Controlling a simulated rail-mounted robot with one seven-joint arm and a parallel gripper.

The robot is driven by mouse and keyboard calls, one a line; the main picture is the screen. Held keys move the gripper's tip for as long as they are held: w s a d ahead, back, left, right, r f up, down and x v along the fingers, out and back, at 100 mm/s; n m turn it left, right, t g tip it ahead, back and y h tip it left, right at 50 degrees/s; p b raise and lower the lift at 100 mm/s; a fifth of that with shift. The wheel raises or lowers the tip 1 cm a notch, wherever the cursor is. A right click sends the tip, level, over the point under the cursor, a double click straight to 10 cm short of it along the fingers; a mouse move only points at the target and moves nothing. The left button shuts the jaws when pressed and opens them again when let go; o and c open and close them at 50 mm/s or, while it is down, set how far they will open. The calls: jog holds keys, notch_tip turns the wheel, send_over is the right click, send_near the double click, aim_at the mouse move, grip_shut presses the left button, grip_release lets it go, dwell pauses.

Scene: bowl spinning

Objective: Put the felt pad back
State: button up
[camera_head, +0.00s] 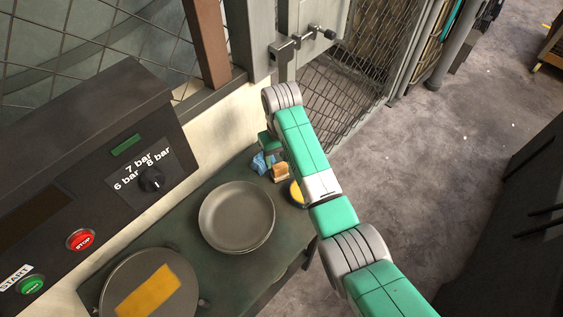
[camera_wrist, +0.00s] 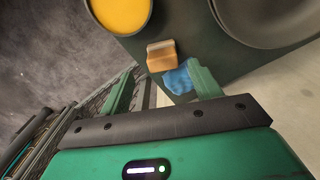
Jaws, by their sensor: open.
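A small orange-brown block with a greyish strip along one edge (camera_wrist: 161,57) lies on the dark green table top. It also shows beside my arm in the head view (camera_head: 281,172); it may be the felt pad, but I cannot tell for certain. A crumpled blue cloth (camera_wrist: 178,80) lies right beside it, and also shows in the head view (camera_head: 259,162). My gripper (camera_wrist: 161,78) is open and empty, its two green fingers spread either side of the cloth and block in the picture. In the head view the gripper is largely hidden by my arm.
A round dish of yellow material (camera_head: 297,193) stands near the table edge. A grey bowl (camera_head: 236,216) sits mid-table. A round disc (camera_head: 118,283) bears a yellow-orange rectangle (camera_head: 148,291). A control panel (camera_head: 80,180) rises at left; a mesh fence (camera_head: 345,95) stands behind.

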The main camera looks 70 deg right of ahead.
aim_at(282, 167)
notch_tip(282, 167, up, 6)
jog(key=shift+f+p, duration=0.1)
jog(key=shift+p, duration=0.4)
